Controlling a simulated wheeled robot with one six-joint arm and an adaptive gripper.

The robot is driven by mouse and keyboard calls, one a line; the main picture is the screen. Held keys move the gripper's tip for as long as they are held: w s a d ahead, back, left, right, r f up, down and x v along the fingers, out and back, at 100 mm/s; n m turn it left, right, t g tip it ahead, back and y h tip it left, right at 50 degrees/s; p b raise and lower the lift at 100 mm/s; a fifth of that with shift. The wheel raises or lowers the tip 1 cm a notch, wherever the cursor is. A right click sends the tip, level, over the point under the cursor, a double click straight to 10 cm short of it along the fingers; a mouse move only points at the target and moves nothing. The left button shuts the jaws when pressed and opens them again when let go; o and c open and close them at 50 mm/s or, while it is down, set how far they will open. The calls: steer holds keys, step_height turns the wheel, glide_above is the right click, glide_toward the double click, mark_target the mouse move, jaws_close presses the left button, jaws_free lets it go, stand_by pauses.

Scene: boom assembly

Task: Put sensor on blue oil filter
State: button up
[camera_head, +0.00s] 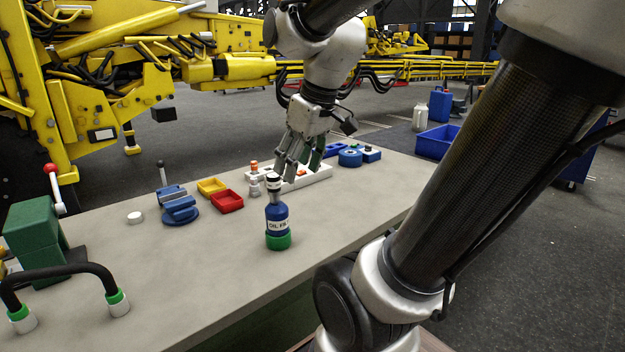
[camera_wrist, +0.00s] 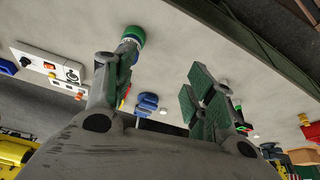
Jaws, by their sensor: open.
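The blue oil filter (camera_head: 278,216), with a white label and a green base, stands upright on the workbench (camera_head: 335,208). A small dark and white piece (camera_head: 273,181) sits on its narrow neck and looks like the sensor; I cannot tell how it is seated. My gripper (camera_head: 290,172) is open, just above and behind the filter top in the head view. In the wrist view the green base of the filter (camera_wrist: 133,34) shows beyond the left finger, which hides much of its body.
A white panel (camera_head: 318,176) lies behind the filter, with small metal parts (camera_head: 254,187) near it. Red (camera_head: 228,201) and yellow (camera_head: 212,187) bins and a blue vise (camera_head: 180,209) stand left. A black hose (camera_head: 60,271) arches at front left. Bench right of the filter is clear.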

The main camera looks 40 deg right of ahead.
steer(key=s+f+m, duration=0.2)
steer(key=s, duration=0.4)
steer(key=shift+s+a+h, duration=0.35)
steer(key=shift+a+h, duration=0.05)
